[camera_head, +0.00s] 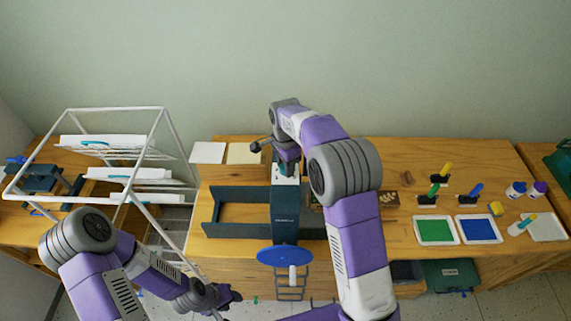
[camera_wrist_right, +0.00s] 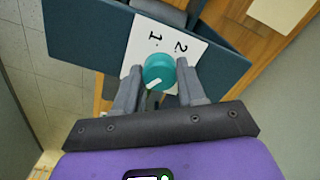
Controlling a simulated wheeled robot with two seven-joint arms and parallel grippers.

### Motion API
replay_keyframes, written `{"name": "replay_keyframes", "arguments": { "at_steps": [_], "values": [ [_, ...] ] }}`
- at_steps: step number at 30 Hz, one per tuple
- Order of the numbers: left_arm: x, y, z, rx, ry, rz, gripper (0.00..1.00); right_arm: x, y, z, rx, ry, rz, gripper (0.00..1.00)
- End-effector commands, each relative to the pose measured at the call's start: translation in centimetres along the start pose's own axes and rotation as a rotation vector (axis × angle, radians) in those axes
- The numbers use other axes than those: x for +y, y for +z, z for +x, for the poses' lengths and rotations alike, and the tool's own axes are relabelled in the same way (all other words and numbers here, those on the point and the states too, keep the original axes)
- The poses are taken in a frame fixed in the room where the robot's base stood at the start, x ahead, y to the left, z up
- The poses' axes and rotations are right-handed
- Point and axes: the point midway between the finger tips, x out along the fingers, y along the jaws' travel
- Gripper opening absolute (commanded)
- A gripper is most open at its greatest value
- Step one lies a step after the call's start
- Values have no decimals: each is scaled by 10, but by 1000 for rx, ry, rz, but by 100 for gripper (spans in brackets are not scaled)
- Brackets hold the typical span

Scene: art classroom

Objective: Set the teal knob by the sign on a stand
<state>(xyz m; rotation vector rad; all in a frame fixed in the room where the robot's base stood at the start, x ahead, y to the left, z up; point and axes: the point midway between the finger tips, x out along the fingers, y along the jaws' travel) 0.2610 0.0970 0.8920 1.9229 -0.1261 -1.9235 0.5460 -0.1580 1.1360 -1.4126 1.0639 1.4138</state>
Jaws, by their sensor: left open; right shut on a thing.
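The teal knob (camera_wrist_right: 159,72) shows in the right wrist view, on a white plate (camera_wrist_right: 143,40) marked 1 and 2. Its white pointer line points down-left in that view, away from both numerals. My right gripper (camera_wrist_right: 160,88) has a finger on each side of the knob and is shut on it. In the head view the right gripper (camera_head: 287,158) is over the top of a dark machine (camera_head: 284,215), and mostly hides the knob. My left gripper (camera_head: 228,296) is open and empty, low in front of the table. I cannot read any sign clearly.
A white card (camera_head: 207,152) and a cream card (camera_head: 243,154) are behind the machine. A white wire rack (camera_head: 160,150) stands at left. A blue disc (camera_head: 285,256) is at the machine's front. Green (camera_head: 435,230) and blue (camera_head: 479,229) trays lie at right.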

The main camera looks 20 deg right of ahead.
Motion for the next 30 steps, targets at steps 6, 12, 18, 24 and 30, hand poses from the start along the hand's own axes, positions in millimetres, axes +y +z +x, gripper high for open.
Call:
{"name": "replay_keyframes", "arguments": {
  "at_steps": [6, 12, 18, 24, 30],
  "values": [
    [0, 0, 0, 0, 0, 0, 43, -1, 0, -1, -1, -3, 2, 9],
    [0, 0, 0, 0, 0, 0, 43, -1, 0, -1, -1, -3, 1, 63],
    [0, 0, 0, 0, 0, 0, 43, 0, 0, 0, -1, -2, 0, 66],
    [0, 0, 0, 0, 0, 0, 43, -1, 0, -9, 0, -4, 0, 66],
    [0, 0, 1, 0, 0, 0, 43, -1, 0, -42, 0, -7, -1, 66]
  ]
}}
